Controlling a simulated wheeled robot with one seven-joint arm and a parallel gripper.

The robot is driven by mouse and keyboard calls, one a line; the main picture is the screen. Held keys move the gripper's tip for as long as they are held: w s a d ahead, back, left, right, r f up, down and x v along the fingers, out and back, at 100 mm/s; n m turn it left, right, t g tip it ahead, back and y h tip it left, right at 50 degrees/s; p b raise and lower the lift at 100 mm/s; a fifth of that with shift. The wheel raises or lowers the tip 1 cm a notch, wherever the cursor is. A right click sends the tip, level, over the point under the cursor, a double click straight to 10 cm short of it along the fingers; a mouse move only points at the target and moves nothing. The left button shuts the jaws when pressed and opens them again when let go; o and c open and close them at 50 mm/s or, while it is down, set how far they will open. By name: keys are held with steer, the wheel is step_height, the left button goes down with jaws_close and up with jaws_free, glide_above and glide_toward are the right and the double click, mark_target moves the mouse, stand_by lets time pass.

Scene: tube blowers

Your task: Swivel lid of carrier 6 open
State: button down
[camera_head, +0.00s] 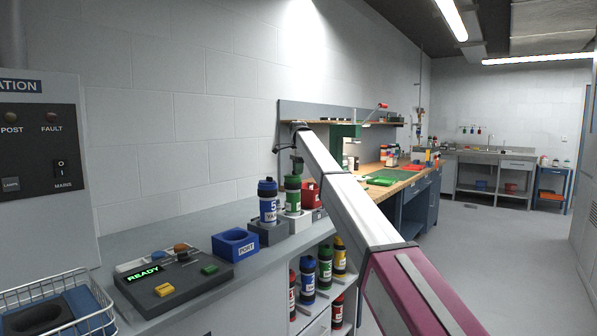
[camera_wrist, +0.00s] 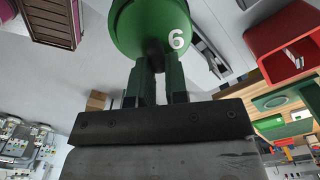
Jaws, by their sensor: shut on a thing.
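Carrier 6, green with a white label (camera_head: 293,199), stands upright in a light block on the counter in the head view. In the wrist view its round green lid (camera_wrist: 150,28) shows a white 6 at the top of the picture. My gripper (camera_wrist: 160,72) has its two fingers close together at the near edge of the lid, shut on a dark part of it. In the head view my gripper (camera_head: 297,163) is small and reaches down onto the top of carrier 6. The lid looks closed, though the fingers partly hide its edge.
A blue carrier marked 5 (camera_head: 268,205) stands close to the left in a dark block. A red box (camera_head: 310,195) is just behind. A blue PORT holder (camera_head: 235,244) and a control box reading READY (camera_head: 172,276) are further left. Several carriers fill the shelf below.

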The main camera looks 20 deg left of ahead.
steer(key=n, duration=0.1)
steer(key=w+a+n, duration=0.1)
steer(key=n, duration=0.1)
steer(key=shift+w+a, duration=0.2)
steer(key=shift+w, duration=0.1)
steer(key=s+a+n, duration=0.2)
steer(key=a+n, duration=0.7)
steer(key=n, duration=1.2)
steer(key=shift+a, duration=0.15)
steer(key=shift+s+n, duration=0.1)
steer(key=shift+n, duration=0.2)
steer(key=c, duration=1.1)
jaws_free()
